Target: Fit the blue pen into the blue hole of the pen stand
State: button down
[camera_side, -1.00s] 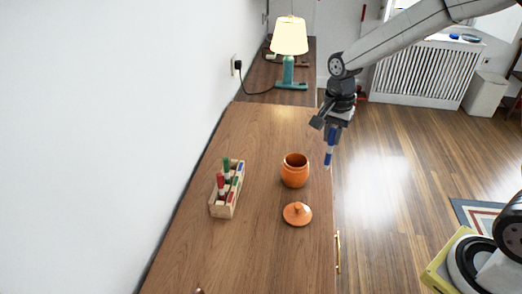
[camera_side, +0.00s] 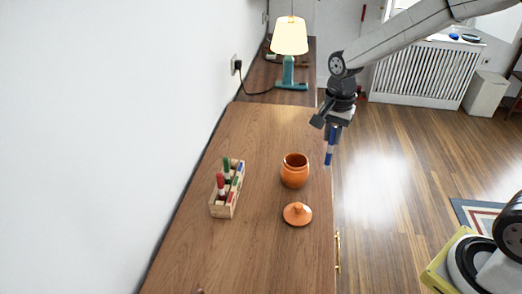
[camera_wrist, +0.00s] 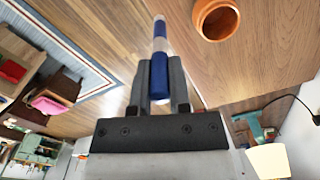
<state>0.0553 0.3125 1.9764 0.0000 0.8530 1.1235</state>
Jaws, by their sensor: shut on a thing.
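The blue pen (camera_side: 330,148), blue with a white band, is held in my gripper (camera_side: 333,124), which is shut on it. In the side view it hangs nearly upright, tip down, by the cabinet top's right edge, right of the orange pot. In the wrist view the pen (camera_wrist: 158,45) points away between the fingers of my gripper (camera_wrist: 160,80). The wooden pen stand (camera_side: 221,211) is on the cabinet top, left of the pot and apart from the pen. It holds red and green pens and shows red, green and blue markings. The inside of its holes is too small to see.
An open orange pot (camera_side: 295,172) stands between the stand and my gripper, with its lid (camera_side: 297,214) in front of it. A lit lamp (camera_side: 289,50) is at the back. The wall is close behind the stand. The near cabinet top (camera_side: 240,265) is mostly clear.

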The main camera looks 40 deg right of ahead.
jog(key=w+a+f, duration=0.2)
jog(key=w+a, duration=0.5)
jog(key=w, duration=0.4)
jog(key=w+a+f, duration=0.2)
jog(key=w+a, duration=0.6)
jog(key=w, duration=0.4)
jog(key=shift+f, duration=0.2)
jog(key=shift+a, duration=0.1)
jog(key=shift+f, duration=2)
jog(key=shift+f, duration=0.1)
jog(key=shift+f, duration=1.9)
jog(key=shift+f, duration=0.15)
